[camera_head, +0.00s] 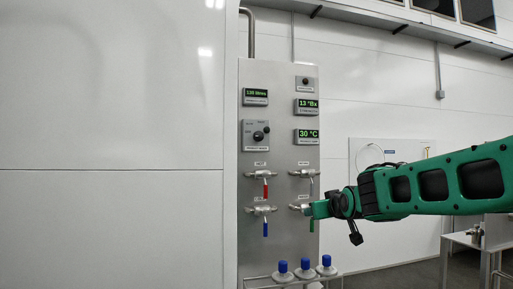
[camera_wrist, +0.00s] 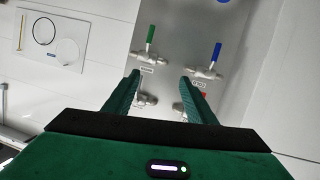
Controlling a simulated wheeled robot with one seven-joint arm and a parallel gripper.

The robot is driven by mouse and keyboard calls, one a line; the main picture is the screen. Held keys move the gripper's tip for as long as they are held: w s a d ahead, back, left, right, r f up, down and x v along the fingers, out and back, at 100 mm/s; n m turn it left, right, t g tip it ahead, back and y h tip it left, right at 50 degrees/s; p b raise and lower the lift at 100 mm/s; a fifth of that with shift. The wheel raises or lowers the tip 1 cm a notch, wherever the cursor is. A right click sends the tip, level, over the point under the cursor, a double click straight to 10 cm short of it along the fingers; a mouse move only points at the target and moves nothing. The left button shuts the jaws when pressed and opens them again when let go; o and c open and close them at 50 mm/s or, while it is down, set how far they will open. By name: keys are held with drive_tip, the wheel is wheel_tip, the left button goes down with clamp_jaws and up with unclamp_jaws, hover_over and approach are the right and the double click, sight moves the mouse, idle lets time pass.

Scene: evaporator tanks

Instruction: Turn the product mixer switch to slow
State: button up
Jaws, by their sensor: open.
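A grey steel control panel (camera_head: 279,190) stands upright at the centre of the head view. On its left half is a grey switch box with a black rotary knob (camera_head: 258,135) and small marks around it, too small to read. A smaller black knob (camera_head: 305,82) sits at the top right of the panel. I cannot read which label names the product mixer. My gripper (camera_head: 309,209) is low at the panel's right side, in front of the green-handled valve, below and right of the switch box. In the wrist view, my gripper (camera_wrist: 160,79) is open, with nothing between its fingers.
Valves with a red handle (camera_head: 265,188), blue handle (camera_head: 265,229) and green handle (camera_head: 312,226) project from the panel below the switch. Several blue-capped bottles (camera_head: 305,264) stand in a rack at the bottom. A large white tank (camera_head: 110,150) fills the left.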

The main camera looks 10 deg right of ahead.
drive_tip(key=w+a+r+n+t+y, duration=0.1)
drive_tip(key=w+a+r+t, duration=0.15)
drive_tip(key=a+r, duration=0.2)
drive_tip(key=w+a+r+n+t+y, duration=0.1)
drive_tip(key=w+a+r+t, duration=0.1)
drive_tip(key=w+a+r, duration=0.3)
drive_tip(key=n+t+y, duration=0.2)
drive_tip(key=t, duration=0.2)
approach(259, 137)
drive_tip(key=shift+g, duration=0.25)
drive_tip(key=x, duration=0.8)
drive_tip(key=shift+w+r, duration=0.3)
drive_tip(key=shift+r, duration=0.1)
